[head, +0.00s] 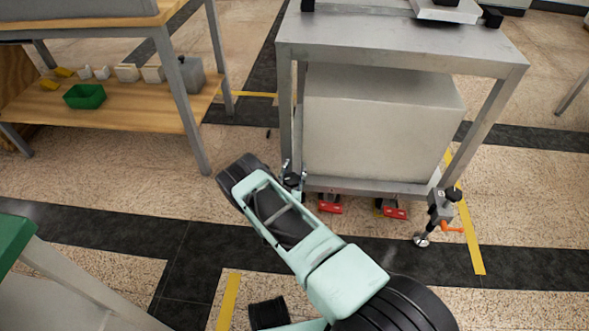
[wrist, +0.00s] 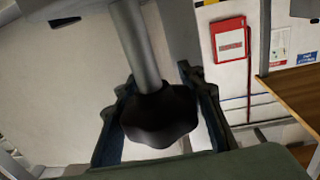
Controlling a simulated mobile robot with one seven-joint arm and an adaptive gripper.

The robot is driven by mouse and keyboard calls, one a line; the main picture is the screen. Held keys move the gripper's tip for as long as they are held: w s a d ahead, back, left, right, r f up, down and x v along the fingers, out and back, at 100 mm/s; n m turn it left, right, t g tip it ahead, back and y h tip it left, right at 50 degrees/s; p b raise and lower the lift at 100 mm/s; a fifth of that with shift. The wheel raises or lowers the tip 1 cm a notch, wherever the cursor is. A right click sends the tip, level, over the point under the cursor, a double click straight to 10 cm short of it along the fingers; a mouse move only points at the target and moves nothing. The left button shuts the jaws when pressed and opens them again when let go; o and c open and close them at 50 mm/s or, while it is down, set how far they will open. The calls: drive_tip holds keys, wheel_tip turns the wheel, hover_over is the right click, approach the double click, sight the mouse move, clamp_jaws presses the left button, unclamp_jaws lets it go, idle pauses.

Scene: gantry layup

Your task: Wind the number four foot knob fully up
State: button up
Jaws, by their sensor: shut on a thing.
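A black lobed foot knob (wrist: 160,118) on a grey spindle (wrist: 135,45) fills the middle of the wrist view. My gripper (wrist: 160,92) has one finger on each side of it and is shut on it. In the head view the arm reaches down to the left front leg of a grey metal cart (head: 390,52). A dark knob (head: 293,180) shows there beside my wrist, and the fingers are mostly hidden. No number on the knob can be read. Another foot (head: 438,208), with a black knob and an orange handle, stands at the cart's right front corner.
Red-pedalled casters (head: 331,208) sit under the cart, below a large pale box (head: 375,125). A workbench with a wooden shelf (head: 130,110) stands at left, holding a green bin (head: 84,96). A green-topped table (head: 14,240) is at near left. The floor right of the cart is clear.

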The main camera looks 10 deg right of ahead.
drive_tip(key=c, duration=0.3)
clamp_jaws()
idle(0.5)
